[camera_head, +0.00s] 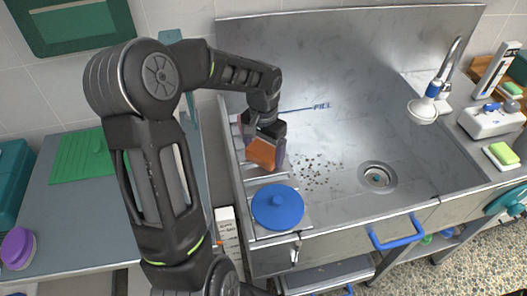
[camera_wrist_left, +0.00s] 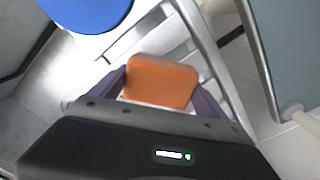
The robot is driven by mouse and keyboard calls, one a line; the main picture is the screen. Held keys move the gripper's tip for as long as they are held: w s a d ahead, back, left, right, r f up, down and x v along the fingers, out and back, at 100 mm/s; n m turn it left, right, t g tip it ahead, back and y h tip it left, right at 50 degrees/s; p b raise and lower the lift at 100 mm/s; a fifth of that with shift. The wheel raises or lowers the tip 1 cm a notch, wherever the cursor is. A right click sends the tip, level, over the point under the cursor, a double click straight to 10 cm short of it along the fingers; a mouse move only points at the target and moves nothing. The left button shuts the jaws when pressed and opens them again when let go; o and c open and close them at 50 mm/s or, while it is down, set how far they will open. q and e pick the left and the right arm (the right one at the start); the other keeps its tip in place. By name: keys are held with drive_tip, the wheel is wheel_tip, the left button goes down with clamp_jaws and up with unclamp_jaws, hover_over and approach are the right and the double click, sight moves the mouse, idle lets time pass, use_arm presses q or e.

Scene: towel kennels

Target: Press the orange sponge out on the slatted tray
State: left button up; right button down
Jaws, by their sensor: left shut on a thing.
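The orange sponge (camera_head: 262,153) is held between the fingers of my left gripper (camera_head: 266,143), over the left side of the steel sink. In the left wrist view the sponge (camera_wrist_left: 161,81) sits between the purple-grey fingers of my left gripper (camera_wrist_left: 160,90). The slatted tray (camera_wrist_left: 181,43) shows as pale bars beyond the sponge. In the head view the tray (camera_head: 281,177) lies partly hidden under the gripper and sponge. I cannot tell whether the sponge touches the slats. My right gripper is not in view.
A blue round lid (camera_head: 278,207) sits close in front of the sponge. Dark crumbs (camera_head: 318,172) lie on the sink floor left of the drain (camera_head: 377,177). The sink floor's middle is otherwise open.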

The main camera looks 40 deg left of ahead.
sight(264, 150)
use_arm(q)
drive_tip(key=shift+s+f, duration=0.1)
drive_tip(key=shift+s, duration=0.05)
drive_tip(key=shift+r+p, duration=2.55)
drive_tip(key=shift+r, duration=1)
